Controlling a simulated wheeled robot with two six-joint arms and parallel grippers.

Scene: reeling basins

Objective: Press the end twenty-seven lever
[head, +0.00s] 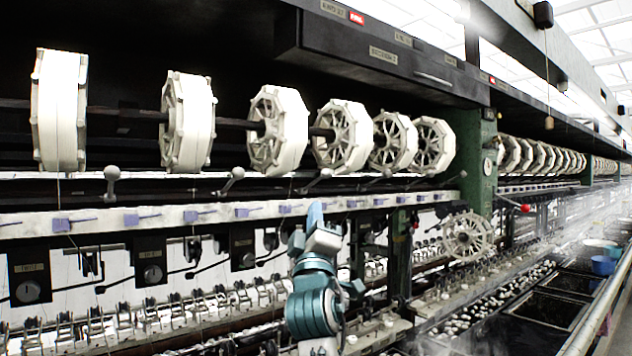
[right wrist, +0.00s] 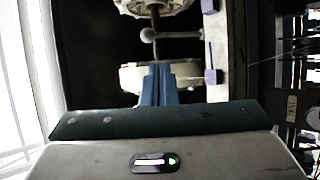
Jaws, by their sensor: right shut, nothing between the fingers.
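My right gripper (head: 315,212) is raised in front of the machine, its blue fingers pointing at the white rail. In the right wrist view its blue fingers (right wrist: 157,72) are together and empty. A ball-ended lever (right wrist: 147,35) lies just beyond the fingertips there, with a visible gap in the picture. In the head view several grey ball-ended levers stand along the rail: one at far left (head: 111,173), one right of it (head: 238,173), and one just above my gripper (head: 326,173). I cannot read which is end twenty-seven. My left gripper is out of view.
Several white octagonal reels (head: 288,128) hang on a shaft above the levers. A white rail (head: 170,217) with purple clips runs below them. A green post (head: 480,165) stands right of centre. Basins (head: 548,308) line the lower right.

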